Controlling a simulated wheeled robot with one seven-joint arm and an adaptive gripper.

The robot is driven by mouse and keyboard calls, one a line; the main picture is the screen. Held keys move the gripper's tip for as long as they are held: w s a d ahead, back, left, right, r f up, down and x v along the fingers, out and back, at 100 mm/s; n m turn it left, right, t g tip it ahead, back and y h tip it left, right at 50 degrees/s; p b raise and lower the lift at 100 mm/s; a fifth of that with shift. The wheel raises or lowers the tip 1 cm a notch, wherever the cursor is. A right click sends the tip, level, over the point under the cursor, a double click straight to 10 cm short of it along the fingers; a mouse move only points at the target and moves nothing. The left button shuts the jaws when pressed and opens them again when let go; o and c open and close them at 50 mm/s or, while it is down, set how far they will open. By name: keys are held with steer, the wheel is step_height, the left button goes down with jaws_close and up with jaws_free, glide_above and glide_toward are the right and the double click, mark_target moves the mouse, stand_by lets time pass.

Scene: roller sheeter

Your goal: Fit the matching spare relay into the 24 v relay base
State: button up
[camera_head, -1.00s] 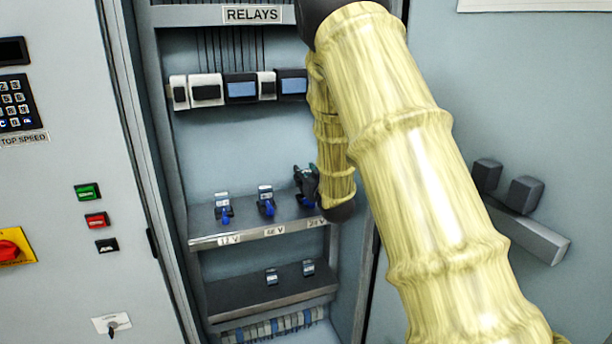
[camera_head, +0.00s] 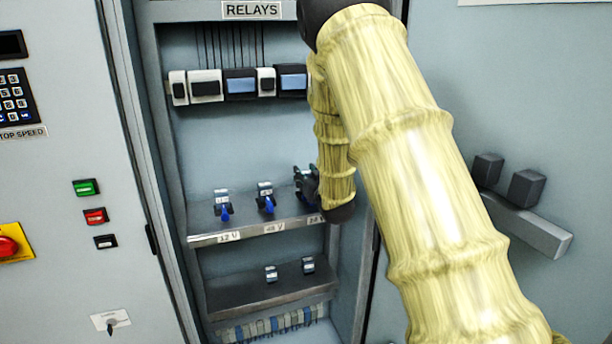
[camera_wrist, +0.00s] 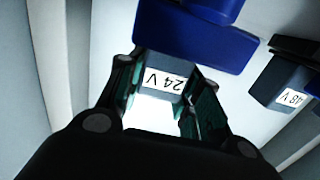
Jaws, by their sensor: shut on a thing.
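My gripper (camera_head: 306,186) is at the right end of the upper shelf, by the 24 V place. In the wrist view my gripper (camera_wrist: 165,88) is shut on a grey relay (camera_wrist: 163,72) with a white 24 V label, upside down in that picture. A blue part (camera_wrist: 195,38) lies just beyond the relay. The 24 V base is mostly hidden behind my gripper; its shelf label (camera_head: 315,219) partly shows. I cannot tell whether the held relay touches or sits in the base. Two relays (camera_head: 271,273) (camera_head: 308,265) stand on the lower shelf.
The 12 V relay (camera_head: 222,197) and 48 V relay (camera_head: 265,190), with blue levers, stand left on the upper shelf (camera_head: 250,229). The 48 V relay (camera_wrist: 283,82) is close on the right in the wrist view. Larger modules (camera_head: 240,86) hang above. The cabinet wall is close on the right.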

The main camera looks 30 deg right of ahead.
steer(key=shift+f+b, duration=0.4)
steer(key=shift+f, duration=0.35)
steer(key=o, duration=1.1)
steer(key=shift+r, duration=0.1)
steer(key=v, duration=1.2)
